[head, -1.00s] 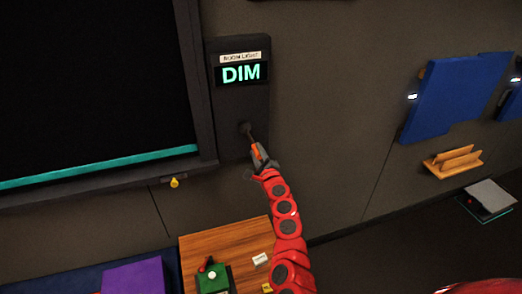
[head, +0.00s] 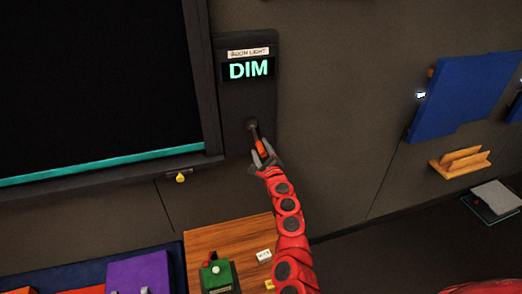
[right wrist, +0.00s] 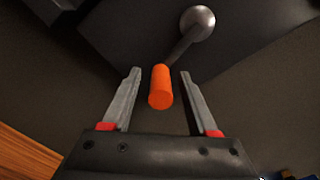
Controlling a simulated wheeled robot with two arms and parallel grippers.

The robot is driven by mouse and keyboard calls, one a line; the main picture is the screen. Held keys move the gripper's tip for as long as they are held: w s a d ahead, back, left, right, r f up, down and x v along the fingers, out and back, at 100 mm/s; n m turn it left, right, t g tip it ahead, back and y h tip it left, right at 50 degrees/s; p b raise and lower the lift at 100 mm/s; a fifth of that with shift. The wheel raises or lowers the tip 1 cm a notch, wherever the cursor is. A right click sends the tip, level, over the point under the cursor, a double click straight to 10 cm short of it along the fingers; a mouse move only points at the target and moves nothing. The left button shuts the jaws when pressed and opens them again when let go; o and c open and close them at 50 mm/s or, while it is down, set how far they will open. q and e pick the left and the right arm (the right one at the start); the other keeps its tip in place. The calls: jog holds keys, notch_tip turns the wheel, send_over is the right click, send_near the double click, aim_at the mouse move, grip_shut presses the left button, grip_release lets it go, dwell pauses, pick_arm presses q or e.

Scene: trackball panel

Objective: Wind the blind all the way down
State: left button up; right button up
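The blind (head: 90,85) is a black sheet in a dark frame at the left of the head view. Its teal bottom bar (head: 110,164) lies just above the frame's lower ledge. Right of it, a dark wall panel (head: 247,100) carries a crank with a grey hub (head: 252,125) and an orange handle (head: 261,148). The handle also shows in the right wrist view (right wrist: 161,88), hanging from a metal arm and ball. My right gripper (right wrist: 158,92) is open, with a finger on each side of the handle and gaps to both. My left gripper is out of view.
A display on the panel reads DIM (head: 249,69), under a ROOM LIGHT label. A yellow knob (head: 180,177) sits below the ledge. A wooden desk (head: 225,237) with a green device (head: 216,274) is below. Blue board (head: 455,95) and wooden holder (head: 460,162) are at right.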

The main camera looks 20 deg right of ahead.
jog(key=shift+s, duration=0.1)
jog(key=shift+s, duration=0.25)
jog(key=s+b, duration=0.1)
jog(key=s, duration=1.5)
jog(key=shift+s+d, duration=0.3)
jog(key=shift+s, duration=0.05)
